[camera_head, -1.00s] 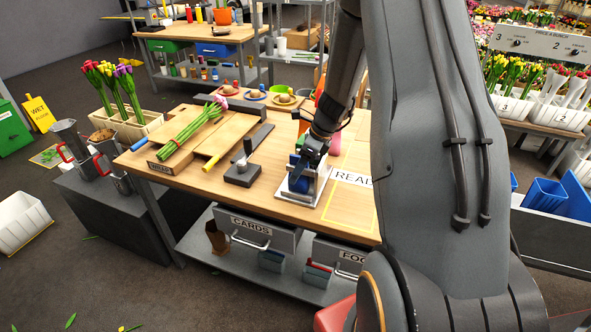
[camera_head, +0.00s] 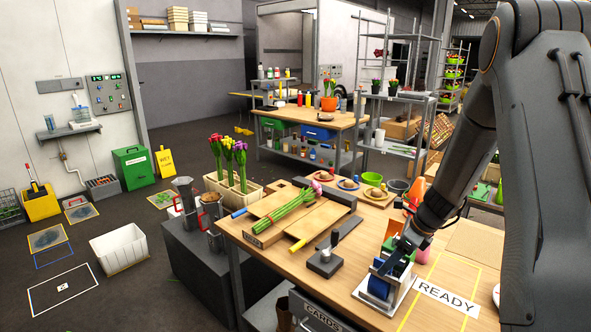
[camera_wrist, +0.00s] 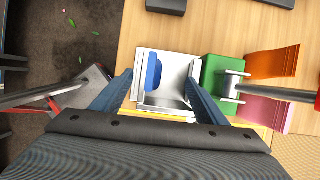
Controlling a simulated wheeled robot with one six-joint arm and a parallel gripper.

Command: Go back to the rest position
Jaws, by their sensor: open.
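My gripper (camera_wrist: 160,88) is open and empty in the wrist view, its two blue-grey fingers spread over a metal holder (camera_wrist: 179,65) with a blue roll (camera_wrist: 153,72) in it. I cannot tell how high the fingers are above it. In the head view my gripper (camera_head: 389,262) is at the front right of the wooden worktable (camera_head: 290,266), and my arm hides part of the holder. A bunch of tulips (camera_head: 290,212) with green stems and a pink head lies across the wooden board to the left, apart from my gripper.
A READY label (camera_head: 447,298) and yellow outline lie right of the holder. A dark stand (camera_head: 325,262) is to its left. The wrist view shows a green block (camera_wrist: 214,76) and orange (camera_wrist: 272,63) and pink (camera_wrist: 265,112) pieces close by. A planter (camera_head: 232,195) of upright tulips stands behind.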

